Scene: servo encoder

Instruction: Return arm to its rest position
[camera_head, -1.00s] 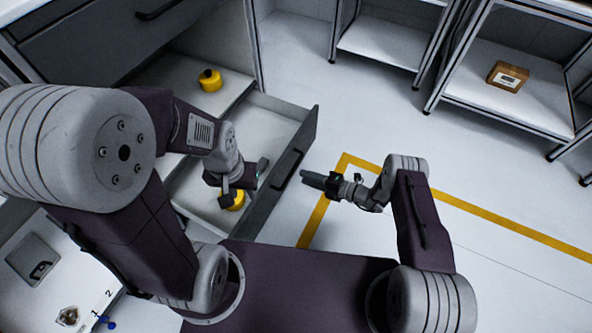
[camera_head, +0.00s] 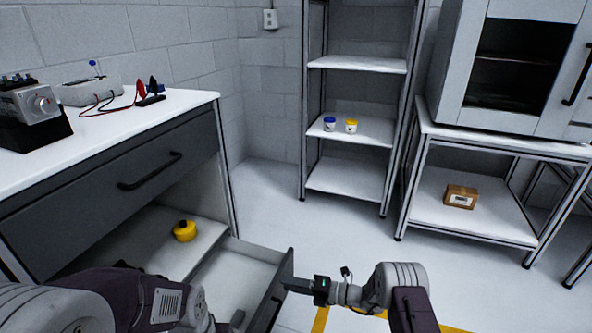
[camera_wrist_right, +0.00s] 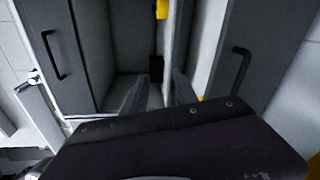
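My right arm reaches in at the lower right of the head view. Its gripper (camera_head: 300,286) points left beside the front of the open drawer (camera_head: 284,290). In the right wrist view the two fingers of my right gripper (camera_wrist_right: 160,92) stand apart with nothing between them. My left arm (camera_head: 120,300) fills the lower left corner of the head view. Its gripper lies mostly below the picture edge; only a small dark piece shows over the drawer, so its opening is hidden.
A yellow round part (camera_head: 184,231) with a dark knob sits on the shelf under the workbench (camera_head: 110,180). A shelf rack (camera_head: 352,179) holds a blue-topped jar (camera_head: 329,124) and a yellow-topped jar (camera_head: 351,126). A brown box (camera_head: 460,197) lies on the right stand. Floor between is clear.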

